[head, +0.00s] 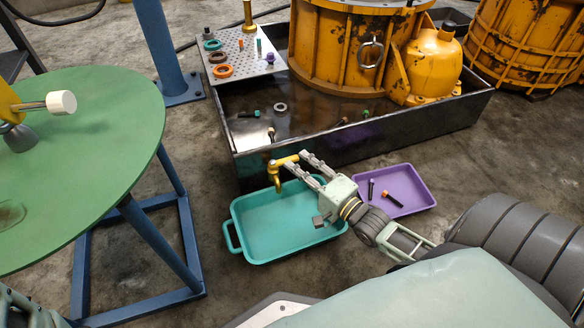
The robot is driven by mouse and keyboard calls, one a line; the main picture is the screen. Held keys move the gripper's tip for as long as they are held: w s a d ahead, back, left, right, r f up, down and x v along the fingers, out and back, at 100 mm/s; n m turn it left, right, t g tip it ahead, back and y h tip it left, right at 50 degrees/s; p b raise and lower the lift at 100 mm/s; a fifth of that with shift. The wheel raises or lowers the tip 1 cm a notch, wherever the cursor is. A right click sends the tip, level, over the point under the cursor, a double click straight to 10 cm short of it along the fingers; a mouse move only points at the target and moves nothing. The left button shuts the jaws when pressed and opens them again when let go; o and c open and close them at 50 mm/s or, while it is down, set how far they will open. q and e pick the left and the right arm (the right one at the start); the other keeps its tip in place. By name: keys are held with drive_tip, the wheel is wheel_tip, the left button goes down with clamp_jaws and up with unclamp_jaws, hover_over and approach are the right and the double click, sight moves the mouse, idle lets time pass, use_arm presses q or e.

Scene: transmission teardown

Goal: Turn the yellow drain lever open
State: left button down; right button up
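The yellow drain lever (287,160) sits on top of a yellow drain spout (277,181) on the near wall of the black metal tank (350,150). The lever lies across the spout, pointing right. My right gripper (294,159) reaches in from the lower right with its two fingers apart. Its fingertips are around or just above the lever's right end; I cannot tell whether they touch it. A teal tray (285,225) lies on the floor below the spout, partly under my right gripper.
A purple tray (408,187) with dark bolts lies right of the teal tray. A green round table (100,110) on blue legs stands at left. The tank holds a yellow housing (335,50), loose small parts and a perforated plate (240,60).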

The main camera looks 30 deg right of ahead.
sight(284, 161)
drive_tip(key=shift+w+a+b, duration=0.15)
drive_tip(key=shift+w+b, duration=0.15)
drive_tip(key=shift+w, duration=0.45)
drive_tip(key=shift+w+a+b, duration=0.1)
drive_tip(key=shift+w+b, duration=0.2)
drive_tip(key=shift+w, duration=0.4)
clamp_jaws()
